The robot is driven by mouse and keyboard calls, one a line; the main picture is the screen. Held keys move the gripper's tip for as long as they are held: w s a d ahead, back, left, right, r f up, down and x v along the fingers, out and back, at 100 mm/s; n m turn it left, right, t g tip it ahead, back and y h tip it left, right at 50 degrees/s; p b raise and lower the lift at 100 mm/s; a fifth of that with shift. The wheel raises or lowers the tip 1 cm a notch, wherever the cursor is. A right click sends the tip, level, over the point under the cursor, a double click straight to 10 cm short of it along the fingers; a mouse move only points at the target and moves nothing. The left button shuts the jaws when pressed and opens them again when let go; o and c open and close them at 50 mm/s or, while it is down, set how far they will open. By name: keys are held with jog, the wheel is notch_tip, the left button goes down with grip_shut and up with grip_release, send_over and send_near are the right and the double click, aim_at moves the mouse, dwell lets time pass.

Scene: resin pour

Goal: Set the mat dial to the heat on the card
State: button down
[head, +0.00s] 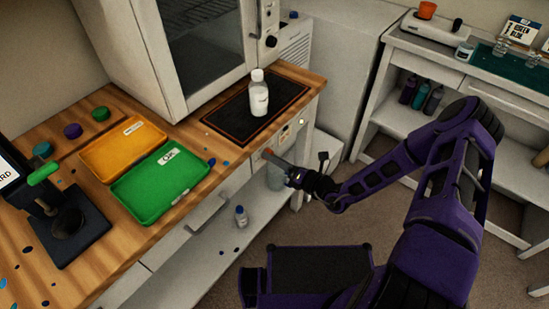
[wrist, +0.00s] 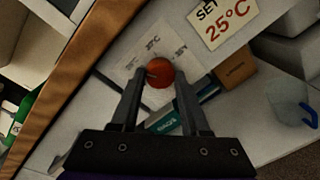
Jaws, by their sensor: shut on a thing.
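The round red-orange mat dial (wrist: 160,72) sits on a pale plate (wrist: 132,62) with small printed °C marks, too blurred to read for certain. My gripper (wrist: 164,80) is shut on the dial, one finger on each side. I cannot tell which mark the dial points to. The card (wrist: 222,20) beside the plate reads "SET 25°C". In the head view my gripper (head: 268,154) is at the bench front, below the dark heat mat (head: 232,121). The dial is hard to make out there.
A white-capped bottle (head: 258,98) stands on the mat. Left of it on the wooden bench lie an orange tray (head: 105,152) and a green tray (head: 145,195). A white oven-like cabinet (head: 170,60) stands behind. A small bottle (head: 240,216) is on the lower shelf.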

jog(key=shift+c, duration=2)
grip_release()
jog(key=v, duration=1.7)
jog(key=shift+s+d, duration=0.15)
jog(key=shift+d, duration=0.05)
jog(key=shift+r, duration=0.1)
